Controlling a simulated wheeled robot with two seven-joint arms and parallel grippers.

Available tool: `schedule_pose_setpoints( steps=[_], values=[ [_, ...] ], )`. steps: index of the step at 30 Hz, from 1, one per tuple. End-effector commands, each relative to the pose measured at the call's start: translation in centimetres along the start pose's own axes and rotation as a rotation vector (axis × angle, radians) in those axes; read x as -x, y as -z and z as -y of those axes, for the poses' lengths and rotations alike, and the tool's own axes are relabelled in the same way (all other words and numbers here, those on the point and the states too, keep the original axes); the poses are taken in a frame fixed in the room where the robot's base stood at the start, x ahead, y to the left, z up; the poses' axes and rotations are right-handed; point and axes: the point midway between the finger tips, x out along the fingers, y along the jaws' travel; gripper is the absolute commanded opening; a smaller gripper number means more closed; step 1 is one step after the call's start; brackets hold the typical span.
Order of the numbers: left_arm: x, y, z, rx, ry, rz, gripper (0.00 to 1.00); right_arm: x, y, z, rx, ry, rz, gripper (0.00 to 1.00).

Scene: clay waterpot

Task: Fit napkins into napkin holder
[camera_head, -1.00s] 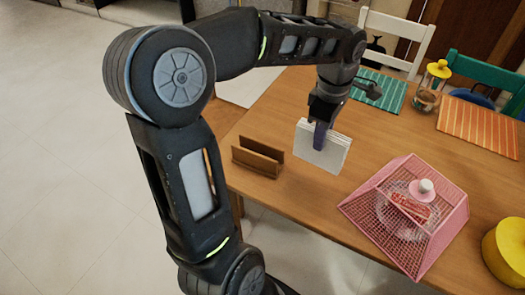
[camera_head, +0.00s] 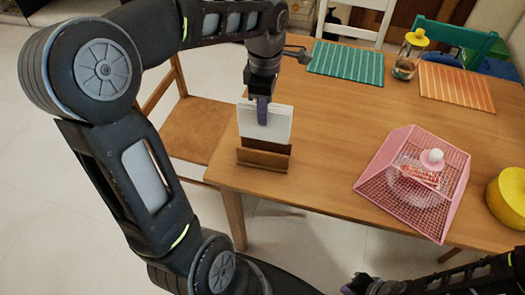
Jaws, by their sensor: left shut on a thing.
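The napkins (camera_head: 276,126) are a white, upright, square stack. My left gripper (camera_head: 262,113) is shut on their top edge from above. The wooden napkin holder (camera_head: 263,160) stands on the table near its left front edge. The napkins line up with the holder, and their lower edge meets its top in the picture. I cannot tell whether their lower edge is between its walls or just above. My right gripper (camera_head: 370,285) is low at the bottom edge, away from the holder, and its jaws are unclear.
A pink mesh food cover (camera_head: 385,187) over a plate stands right of the holder, with a yellow container (camera_head: 508,196) beyond it. A green mat (camera_head: 346,62), an orange mat (camera_head: 456,86) and a yellow-lidded jar (camera_head: 408,58) are farther back. The middle of the wooden table (camera_head: 335,125) is clear.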

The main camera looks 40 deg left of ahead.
Motion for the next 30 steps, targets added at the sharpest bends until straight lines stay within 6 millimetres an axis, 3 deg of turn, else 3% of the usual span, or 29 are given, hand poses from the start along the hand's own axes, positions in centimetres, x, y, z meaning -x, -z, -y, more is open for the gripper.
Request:
schedule_pose_setpoints(
  steps=[10,22,30],
  values=[
    [-5.4,0.0,0.1,0.0,0.004,-0.001,0.0,0.4,0.0,0.2,0.001,0.0,0.0,0.0],
    [-6.2,0.0,0.0,0.0,0.002,-0.001,0.0,0.4,0.0,0.2,0.001,0.0,0.001,0.0],
    [-9.5,0.0,0.1,0.001,0.003,0.0,0.0,0.6,0.0,0.3,0.001,0.0,0.001,0.0]
  ],
)
